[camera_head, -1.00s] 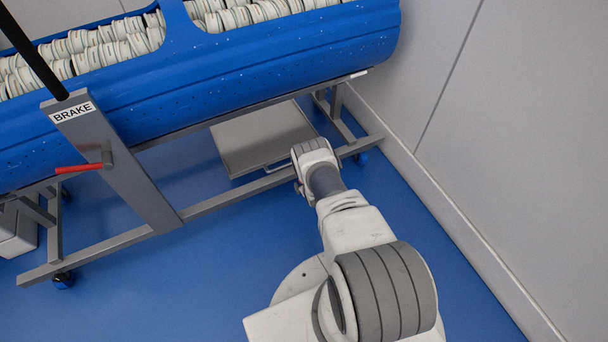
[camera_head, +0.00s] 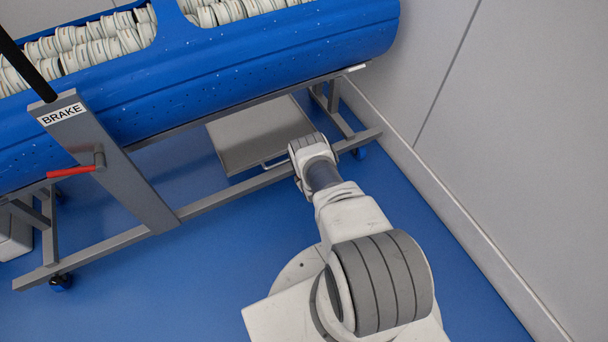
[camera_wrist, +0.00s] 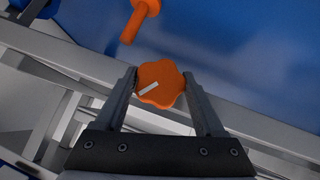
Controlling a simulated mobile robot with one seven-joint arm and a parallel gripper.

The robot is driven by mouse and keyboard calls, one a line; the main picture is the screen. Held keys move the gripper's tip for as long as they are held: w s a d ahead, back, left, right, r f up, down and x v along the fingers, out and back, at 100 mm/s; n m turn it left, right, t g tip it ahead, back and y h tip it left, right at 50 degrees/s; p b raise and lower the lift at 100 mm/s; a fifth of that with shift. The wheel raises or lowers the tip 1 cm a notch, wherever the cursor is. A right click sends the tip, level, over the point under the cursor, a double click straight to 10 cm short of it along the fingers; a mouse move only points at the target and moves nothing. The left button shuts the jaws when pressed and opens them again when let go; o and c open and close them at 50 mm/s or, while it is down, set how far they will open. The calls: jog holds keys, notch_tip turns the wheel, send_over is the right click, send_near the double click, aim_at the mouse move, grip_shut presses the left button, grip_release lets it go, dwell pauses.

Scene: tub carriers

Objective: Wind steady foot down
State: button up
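In the wrist view an orange lobed knob (camera_wrist: 160,84) with a white mark on its face sits at a grey frame rail. My gripper (camera_wrist: 160,78) has one finger on each side of the knob, and both fingertips appear to touch it. The white mark slants up to the right. The steady foot itself cannot be made out. In the head view the blue tub carrier (camera_head: 250,75) stands on a grey frame, and my arm reaches to its lower rail. My gripper and the knob are hidden there.
An orange handle (camera_wrist: 140,18) stands just beyond the knob. A post labelled BRAKE (camera_head: 120,170) carries a red lever (camera_head: 75,171). A grey tray-like panel (camera_head: 260,135) lies under the tub. A wall (camera_head: 500,150) closes the right side; the blue floor in front is clear.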

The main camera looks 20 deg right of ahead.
jog(key=c, duration=0.7)
jog(key=shift+a+h, duration=0.1)
jog(key=shift+h, duration=0.3)
jog(key=shift+n+h, duration=0.6)
jog(key=o, duration=1.3)
jog(key=shift+o, duration=0.2)
jog(key=shift+r, duration=0.1)
